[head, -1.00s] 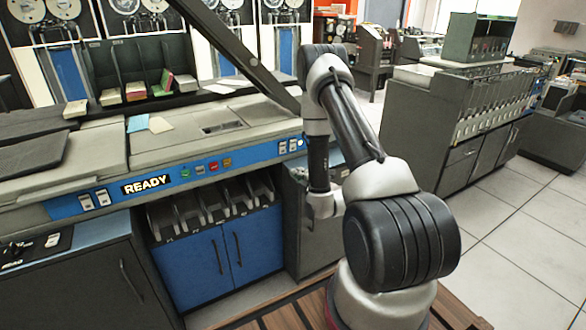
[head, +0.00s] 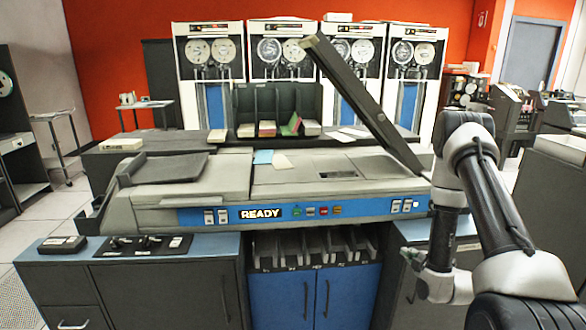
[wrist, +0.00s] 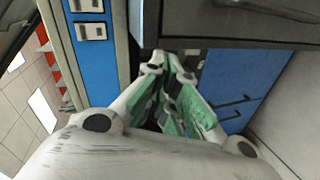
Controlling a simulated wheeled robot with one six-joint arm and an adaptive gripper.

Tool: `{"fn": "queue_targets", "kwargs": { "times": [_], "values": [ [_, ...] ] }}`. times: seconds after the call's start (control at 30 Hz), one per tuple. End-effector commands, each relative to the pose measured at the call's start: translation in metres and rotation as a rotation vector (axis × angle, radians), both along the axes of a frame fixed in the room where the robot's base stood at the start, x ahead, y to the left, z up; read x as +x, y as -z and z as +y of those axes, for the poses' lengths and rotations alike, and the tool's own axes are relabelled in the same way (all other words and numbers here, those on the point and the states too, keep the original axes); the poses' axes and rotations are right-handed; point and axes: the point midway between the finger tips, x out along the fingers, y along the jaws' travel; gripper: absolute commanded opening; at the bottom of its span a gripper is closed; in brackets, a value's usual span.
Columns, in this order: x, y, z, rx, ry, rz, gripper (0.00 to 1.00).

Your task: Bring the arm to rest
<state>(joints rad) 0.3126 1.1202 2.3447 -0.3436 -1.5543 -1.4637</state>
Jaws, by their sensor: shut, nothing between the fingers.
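My arm shows at the right of the head view, its grey links and black joints folded with the wrist hanging down. My gripper (head: 415,259) is small there, low and beside the right end of the card machine (head: 210,178), in front of its grey cabinet. In the wrist view my gripper (wrist: 168,78) is shut, with green-padded fingers drawn together and nothing seen between them. The machine's blue panel with white switches (wrist: 90,32) lies left of the fingers, and a blue door with dark handles (wrist: 232,95) lies to the right. Whether the fingers touch anything cannot be told.
Tape drives (head: 270,75) line the back. A white tiled floor (head: 72,200) is open at left.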

Motion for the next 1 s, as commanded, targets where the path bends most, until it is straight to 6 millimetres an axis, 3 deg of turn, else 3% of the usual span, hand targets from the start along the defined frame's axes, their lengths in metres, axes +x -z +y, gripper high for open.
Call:
{"fn": "queue_targets", "kwargs": {
  "times": [0.1, 0.13, 0.2, 0.27, 0.37, 0.5, 0.7, 1.0],
  "values": [
    [-0.042, 0.067, 0.001, 0.199, 0.104, 0.335, 0.0],
    [-0.057, 0.081, 0.001, 0.248, 0.147, 0.428, 0.0],
    [-0.085, 0.093, -0.003, 0.347, 0.262, 0.611, 0.0],
    [-0.106, 0.09, -0.006, 0.416, 0.373, 0.742, 0.0],
    [-0.137, 0.062, -0.01, 0.508, 0.575, 0.918, 0.0],
    [-0.175, -0.007, -0.008, 0.603, 0.862, 1.072, 0.0],
    [-0.223, -0.114, 0.01, 0.693, 1.165, 1.15, 0.0],
    [-0.292, -0.25, 0.048, 0.812, 1.346, 1.112, 0.0]
  ]
}}
